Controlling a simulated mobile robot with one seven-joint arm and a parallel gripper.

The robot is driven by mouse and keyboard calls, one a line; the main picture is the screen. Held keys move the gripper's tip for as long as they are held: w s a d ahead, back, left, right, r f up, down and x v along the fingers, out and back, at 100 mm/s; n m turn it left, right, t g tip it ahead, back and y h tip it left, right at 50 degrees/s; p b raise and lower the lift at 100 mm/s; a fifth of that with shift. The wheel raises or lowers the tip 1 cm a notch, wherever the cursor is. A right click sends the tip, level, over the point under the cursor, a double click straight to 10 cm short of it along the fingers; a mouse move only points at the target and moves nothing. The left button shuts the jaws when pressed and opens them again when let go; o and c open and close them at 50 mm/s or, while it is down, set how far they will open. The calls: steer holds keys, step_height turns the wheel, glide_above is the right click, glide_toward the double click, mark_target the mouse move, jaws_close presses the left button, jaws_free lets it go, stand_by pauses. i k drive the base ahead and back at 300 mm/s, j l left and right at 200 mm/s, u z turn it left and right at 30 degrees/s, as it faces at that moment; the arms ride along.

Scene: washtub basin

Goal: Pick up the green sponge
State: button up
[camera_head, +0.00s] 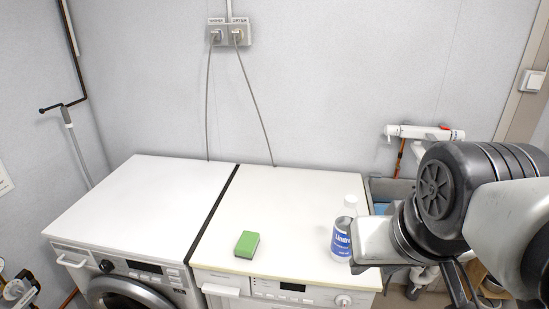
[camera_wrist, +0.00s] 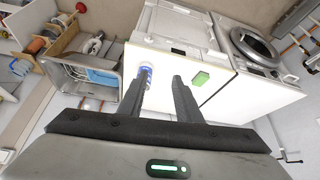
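The green sponge (camera_head: 247,244) lies flat near the front edge of the right machine's white top (camera_head: 285,195), left of a bottle. It also shows in the wrist view (camera_wrist: 201,78), just beyond and to the right of my gripper's fingers. My gripper (camera_wrist: 164,82) is open in the wrist view, with two dark fingers apart and nothing visible between their tips except the white top. It is above the machine top and apart from the sponge. In the head view my arm is at the right, and the fingers cannot be made out.
A white bottle with a blue label (camera_head: 342,240) stands right of the sponge, partly covered by my arm. A sink (camera_wrist: 82,75) is beside the machines. The top around the sponge's left and back is clear.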

mark_target(247, 245)
steer(key=i+j, duration=0.15)
steer(key=j, duration=0.25)
steer(key=i+j+z, duration=0.1)
steer(key=j, duration=0.3)
steer(key=i+j+z, duration=0.1)
steer(key=j, duration=0.3)
steer(key=i+j, duration=0.2)
steer(key=j, duration=0.2)
